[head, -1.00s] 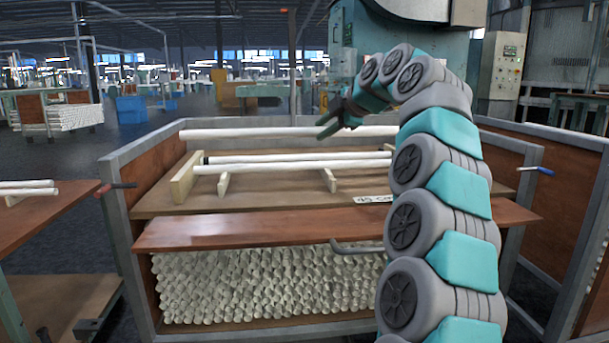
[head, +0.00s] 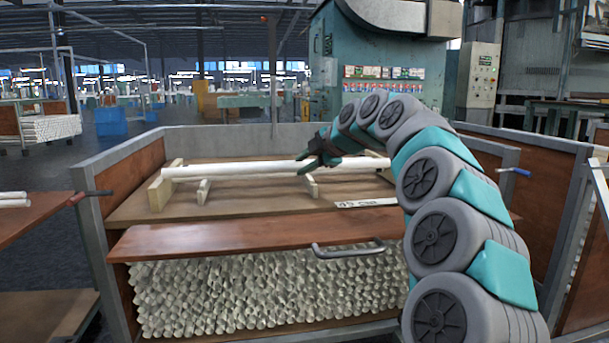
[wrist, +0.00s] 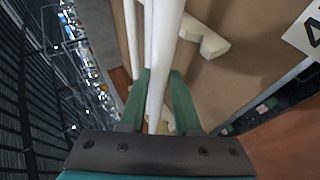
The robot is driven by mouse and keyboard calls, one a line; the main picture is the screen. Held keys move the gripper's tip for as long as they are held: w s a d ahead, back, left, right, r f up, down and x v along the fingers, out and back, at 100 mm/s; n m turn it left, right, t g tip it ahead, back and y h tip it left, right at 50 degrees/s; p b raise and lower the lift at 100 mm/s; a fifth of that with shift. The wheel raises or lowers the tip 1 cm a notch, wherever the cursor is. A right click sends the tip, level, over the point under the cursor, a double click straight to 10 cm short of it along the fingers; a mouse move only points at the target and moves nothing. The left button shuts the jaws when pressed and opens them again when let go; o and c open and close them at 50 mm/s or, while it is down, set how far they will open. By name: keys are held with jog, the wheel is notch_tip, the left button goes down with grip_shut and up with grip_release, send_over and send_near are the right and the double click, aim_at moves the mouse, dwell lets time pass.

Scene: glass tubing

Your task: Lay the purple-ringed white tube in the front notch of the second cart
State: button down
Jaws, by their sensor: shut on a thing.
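My gripper (head: 312,163) is shut on a long white tube (head: 235,170), which lies level across the back of the middle cart (head: 205,237). In the wrist view the fingers (wrist: 160,78) sit on both sides of the held tube (wrist: 166,45). A second white tube (wrist: 148,30) runs close beside it on the left. In the head view the tubes overlap just above pale wooden notched supports (head: 157,192). I cannot tell whether the held tube rests in a notch. No purple ring is distinguishable. My gripper covers part of the tube.
A label card (head: 367,203) lies on the cart's wooden top. Below the front board, stacked glass tubes (head: 260,295) fill the cart. A metal handle (head: 348,250) sticks out in front. Another cart with tubes (head: 12,199) stands at left, and a grey-framed wooden panel (head: 545,190) at right.

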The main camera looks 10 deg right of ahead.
notch_tip(320, 180, down, 2)
jog(key=shift+f, duration=0.2)
jog(key=c, duration=0.6)
grip_release()
jog(key=shift+s, duration=0.1)
jog(key=v, duration=1.2)
jog(key=shift+p, duration=0.3)
